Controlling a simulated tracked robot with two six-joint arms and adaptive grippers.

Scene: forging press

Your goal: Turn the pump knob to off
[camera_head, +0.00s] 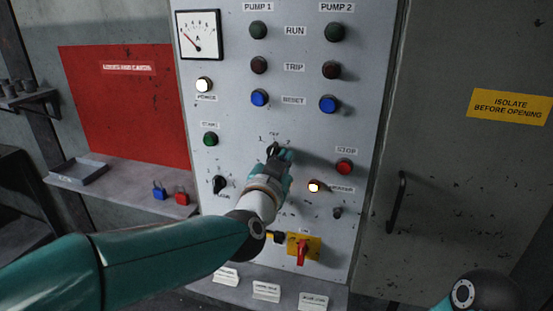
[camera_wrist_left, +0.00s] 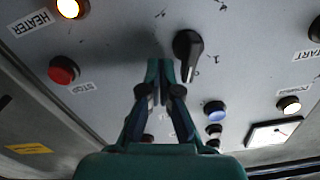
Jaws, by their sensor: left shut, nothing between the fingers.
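The pump knob, a black selector with a pointed handle, is on the grey panel. My left gripper (camera_head: 277,156) is shut and empty. In the left wrist view its fingertips (camera_wrist_left: 160,66) are just left of the knob; I cannot tell whether they touch it. My right gripper is out of view.
Nearby on the panel (camera_head: 232,122) are a red stop button (camera_head: 344,167), a lit heater lamp (camera_head: 314,187), another black selector (camera_head: 220,185) and a red-handled yellow switch (camera_head: 303,247). A cabinet handle (camera_head: 397,202) stands out at right. A shelf (camera_head: 125,190) holds padlocks at left.

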